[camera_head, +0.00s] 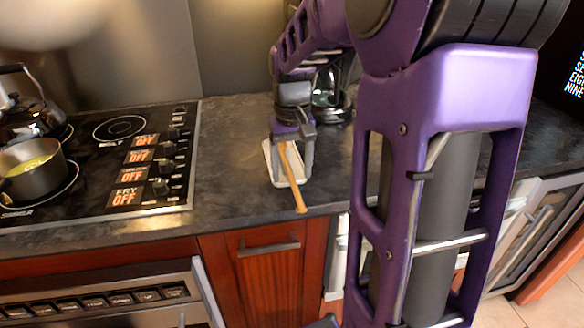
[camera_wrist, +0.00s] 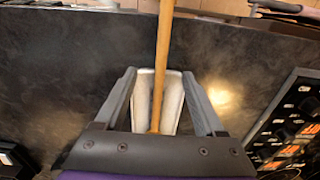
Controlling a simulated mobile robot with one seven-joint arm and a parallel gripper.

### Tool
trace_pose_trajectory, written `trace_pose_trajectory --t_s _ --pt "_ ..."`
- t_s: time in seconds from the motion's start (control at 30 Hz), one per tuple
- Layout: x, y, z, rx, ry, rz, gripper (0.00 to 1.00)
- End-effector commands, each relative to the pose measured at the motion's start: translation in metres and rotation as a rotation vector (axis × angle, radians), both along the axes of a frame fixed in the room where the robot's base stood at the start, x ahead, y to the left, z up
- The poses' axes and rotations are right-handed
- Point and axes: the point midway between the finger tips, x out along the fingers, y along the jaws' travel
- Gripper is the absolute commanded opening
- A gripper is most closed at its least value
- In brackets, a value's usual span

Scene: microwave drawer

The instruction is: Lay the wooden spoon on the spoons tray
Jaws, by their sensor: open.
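The wooden spoon (camera_head: 294,182) lies lengthwise over the pale, narrow spoons tray (camera_head: 268,159). Its handle reaches past the tray's near end to the counter's front edge. In the wrist view, the spoon (camera_wrist: 162,50) runs along the middle of the tray (camera_wrist: 174,92); its other end is hidden behind my gripper's body. My gripper (camera_head: 291,168) points down at the tray and is open. In the wrist view, its two fingers (camera_wrist: 160,76) stand apart on either side of the tray and spoon, with gaps to the spoon.
A black cooktop (camera_head: 115,165) with a pot (camera_head: 33,178) and a kettle (camera_head: 28,115) is at the left. A glass coffee pot (camera_head: 328,92) stands behind the tray, close to my arm. The dark counter (camera_head: 228,150) is clear left of the tray.

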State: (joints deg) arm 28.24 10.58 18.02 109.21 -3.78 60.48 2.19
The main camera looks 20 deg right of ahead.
Motion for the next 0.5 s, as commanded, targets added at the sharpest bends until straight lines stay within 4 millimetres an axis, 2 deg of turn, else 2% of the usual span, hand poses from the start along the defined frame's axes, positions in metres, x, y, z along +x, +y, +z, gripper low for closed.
trace_pose_trajectory --t_s 0.03,0.07,0.1,0.37,0.5 --pt "0.0 0.0 0.0 0.0 0.0 0.0 0.82" --pt "0.0 0.0 0.0 0.0 0.0 0.0 0.88" --pt "0.0 0.0 0.0 0.0 0.0 0.0 0.89" --pt "0.0 0.0 0.001 0.0 0.0 0.0 0.89" --pt "0.001 0.0 0.013 -0.002 -0.003 0.0 0.89"
